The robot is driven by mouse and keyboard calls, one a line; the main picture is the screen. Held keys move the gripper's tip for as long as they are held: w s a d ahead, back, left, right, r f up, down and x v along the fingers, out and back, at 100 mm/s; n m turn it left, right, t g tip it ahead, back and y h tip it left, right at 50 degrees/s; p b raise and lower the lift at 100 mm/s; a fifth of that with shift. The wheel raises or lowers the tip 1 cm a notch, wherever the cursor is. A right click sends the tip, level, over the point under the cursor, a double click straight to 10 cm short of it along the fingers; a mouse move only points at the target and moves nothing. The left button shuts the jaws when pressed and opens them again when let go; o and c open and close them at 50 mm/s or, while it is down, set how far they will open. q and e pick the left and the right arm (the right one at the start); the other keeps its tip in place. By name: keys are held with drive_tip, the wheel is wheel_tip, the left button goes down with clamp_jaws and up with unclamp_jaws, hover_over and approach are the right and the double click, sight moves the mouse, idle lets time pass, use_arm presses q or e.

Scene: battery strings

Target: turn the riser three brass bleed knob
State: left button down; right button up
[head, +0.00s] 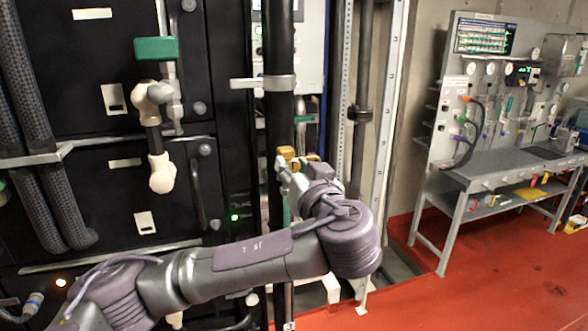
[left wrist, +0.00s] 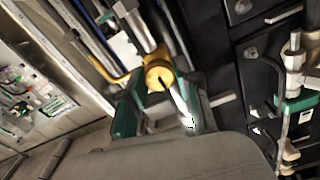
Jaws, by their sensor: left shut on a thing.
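The brass bleed knob (left wrist: 158,76) shows as a round yellow disc with a dark slot in the left wrist view. It sits between the green-padded fingers of my left gripper (left wrist: 160,98), which is shut on it. In the head view my left gripper (head: 291,167) reaches up to brass parts (head: 287,153) beside the thick black vertical pipe (head: 279,115). My wrist hides part of the knob there. I cannot read a riser number. My right gripper is in neither view.
Black cabinet panels with a green-handled valve (head: 156,48) and white pipe fittings (head: 161,173) stand at the left. A perforated metal upright (head: 339,85) is close on the right. A grey workbench (head: 500,168) stands farther right, with clear red floor (head: 480,285) before it.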

use_arm(q)
drive_tip(key=m+b, duration=0.3)
drive_tip(key=b, duration=0.1)
drive_tip(key=m+b, duration=0.3)
drive_tip(key=b, duration=0.2)
drive_tip(key=shift+f+m, duration=0.2)
drive_tip(key=shift+m, duration=0.2)
drive_tip(key=m, duration=0.3)
drive_tip(key=shift+d+m+b, duration=0.1)
drive_tip(key=shift+m+b, duration=0.2)
drive_tip(key=shift+b, duration=0.1)
drive_tip(key=m, duration=0.2)
drive_tip(key=shift+m, duration=0.4)
drive_tip(key=m, duration=0.3)
drive_tip(key=shift+m+p, duration=0.3)
drive_tip(key=m+p, duration=0.1)
drive_tip(key=m, duration=0.3)
drive_tip(key=shift+m, duration=0.3)
drive_tip(key=m+p, duration=0.2)
drive_tip(key=m, duration=0.2)
drive_tip(key=m+p, duration=0.3)
drive_tip(key=m, duration=0.3)
drive_tip(key=shift+f+m+p, duration=0.2)
drive_tip(key=shift+m+p, duration=1.3)
drive_tip(key=shift+m, duration=0.7)
